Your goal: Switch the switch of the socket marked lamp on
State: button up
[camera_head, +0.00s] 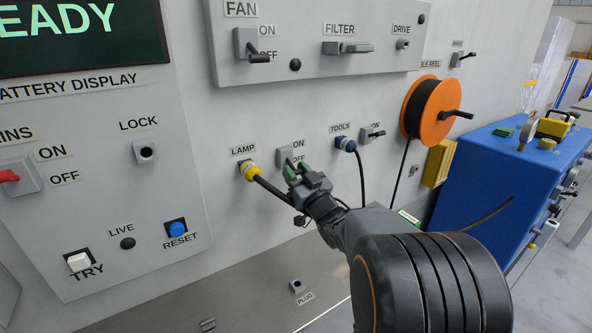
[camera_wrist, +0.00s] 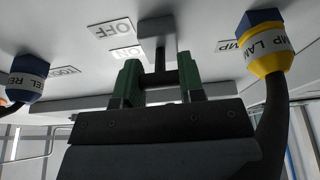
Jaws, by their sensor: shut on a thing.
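The lamp socket has a yellow and blue plug (camera_head: 249,171) in it below the LAMP label; the plug also shows in the wrist view (camera_wrist: 268,50). Its switch, a small grey box (camera_head: 284,155), sits just to the right, beside ON and OFF labels. The wrist view shows the switch box (camera_wrist: 157,28) with its dark lever (camera_wrist: 160,62) between my green fingertips. My gripper (camera_head: 297,170) is shut on this lever, and it also shows in the wrist view (camera_wrist: 160,82). The fingers partly hide the lever, so I cannot tell which way it is set.
The TOOLS socket with a blue plug (camera_head: 346,145) and its switch (camera_head: 372,134) are close on the right. An orange cable reel (camera_head: 424,106) hangs further right. The FAN and FILTER panel (camera_head: 305,68) juts out above. The lamp cable (camera_head: 275,190) hangs near my gripper.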

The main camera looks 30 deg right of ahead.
aim_at(288, 158)
notch_tip(288, 158, up, 2)
jog(key=g+p, duration=0.2)
jog(key=p, duration=0.3)
jog(key=shift+s+r, duration=0.15)
jog(key=shift+r, duration=0.05)
jog(key=g+p, duration=0.1)
jog(key=p, duration=0.2)
jog(key=r+g+p, duration=0.1)
jog(key=g+p, duration=0.1)
jog(key=p, duration=0.2)
jog(key=shift+r+h, duration=0.15)
jog(key=shift+h, duration=0.15)
jog(key=g+p, duration=0.1)
jog(key=p, duration=0.3)
jog(key=r+g+p, duration=0.1)
jog(key=g+p, duration=0.1)
jog(key=p, duration=0.3)
jog(key=shift+p, duration=0.3)
jog(key=shift+g+p, duration=0.4)
jog(key=shift+p, duration=0.85)
jog(key=shift+w+p, duration=0.2)
jog(key=shift+p, duration=0.2)
jog(key=shift+f+g+h+p, duration=0.1)
jog(key=shift+g+h+p, duration=0.25)
jog(key=shift+p, duration=0.4)
jog(key=o, duration=0.9)
jog(key=shift+o, duration=0.2)
